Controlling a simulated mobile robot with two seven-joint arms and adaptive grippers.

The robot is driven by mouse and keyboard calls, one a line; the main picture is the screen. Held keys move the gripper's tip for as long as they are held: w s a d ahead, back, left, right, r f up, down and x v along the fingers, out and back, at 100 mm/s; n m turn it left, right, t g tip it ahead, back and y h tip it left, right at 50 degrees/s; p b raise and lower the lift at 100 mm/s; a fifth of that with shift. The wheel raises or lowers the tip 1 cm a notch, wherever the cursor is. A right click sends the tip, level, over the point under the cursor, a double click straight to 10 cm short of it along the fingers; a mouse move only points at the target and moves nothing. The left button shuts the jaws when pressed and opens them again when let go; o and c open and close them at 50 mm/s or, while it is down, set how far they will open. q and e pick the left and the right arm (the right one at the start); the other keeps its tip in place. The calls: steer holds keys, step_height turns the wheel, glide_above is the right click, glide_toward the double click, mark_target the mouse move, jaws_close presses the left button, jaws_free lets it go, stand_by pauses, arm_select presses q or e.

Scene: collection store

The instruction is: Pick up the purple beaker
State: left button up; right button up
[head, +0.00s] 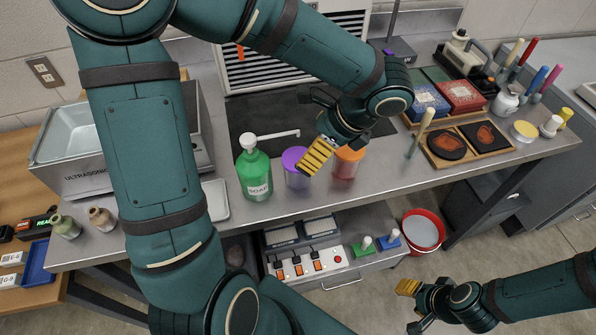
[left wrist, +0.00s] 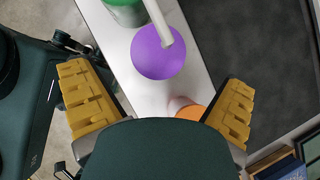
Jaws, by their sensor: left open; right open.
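The purple beaker (head: 297,176) is a clear jar with a purple top, standing on the grey bench between a green soap bottle and an orange-topped beaker. In the left wrist view its round purple top (left wrist: 152,58) shows ahead, between and beyond the fingers, with the pale soap spout crossing part of it. My left gripper (head: 314,152) is open and empty above the bench, its yellow finger close over the purple and orange beakers in the head view. It also shows in the left wrist view (left wrist: 157,88). My right gripper (head: 412,299) is open and empty, low beyond the bench's front edge.
The green soap bottle (head: 254,174) stands left of the purple beaker, its spout reaching right. The orange beaker (head: 346,165) stands close on the right. A dark mat (head: 262,113) lies behind. A red bucket (head: 424,229) stands below the bench. The bench front is clear.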

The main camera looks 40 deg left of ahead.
mark_target(300, 157)
arm_select(q)
steer(key=shift+b+x, duration=0.8)
steer(key=shift+x, duration=1.95)
steer(key=shift+d, duration=0.2)
steer(key=shift+c, duration=0.3)
steer(key=c, duration=1.2)
